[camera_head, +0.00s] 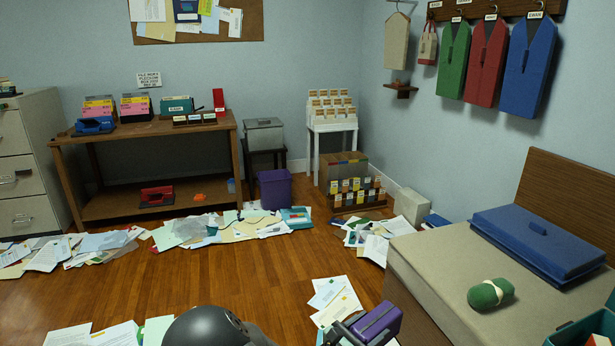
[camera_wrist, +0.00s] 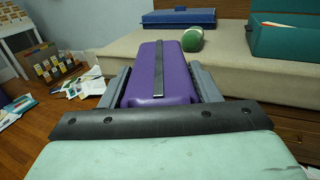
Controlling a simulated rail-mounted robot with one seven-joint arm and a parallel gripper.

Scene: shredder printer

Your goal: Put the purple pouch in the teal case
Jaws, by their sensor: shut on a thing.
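The purple pouch (camera_head: 381,321) is a padded block with a dark strip along its top. My gripper (camera_head: 360,330) is shut on it, near the front left edge of the bench; the wrist view shows the pouch (camera_wrist: 172,78) between both fingers (camera_wrist: 163,74). The teal case (camera_head: 598,333) is cut off at the lower right corner of the head view. In the wrist view the teal case (camera_wrist: 287,44) stands open on the bench at the upper right, with light paper-like contents at its top. The pouch is apart from it, to its left.
A beige bench (camera_head: 440,270) holds a closed blue case (camera_head: 540,243) and a green roll with a pale band (camera_head: 491,293). Papers (camera_head: 335,303) are strewn on the floor. A purple bin (camera_head: 275,189) stands by the back wall. The floor centre is mostly clear.

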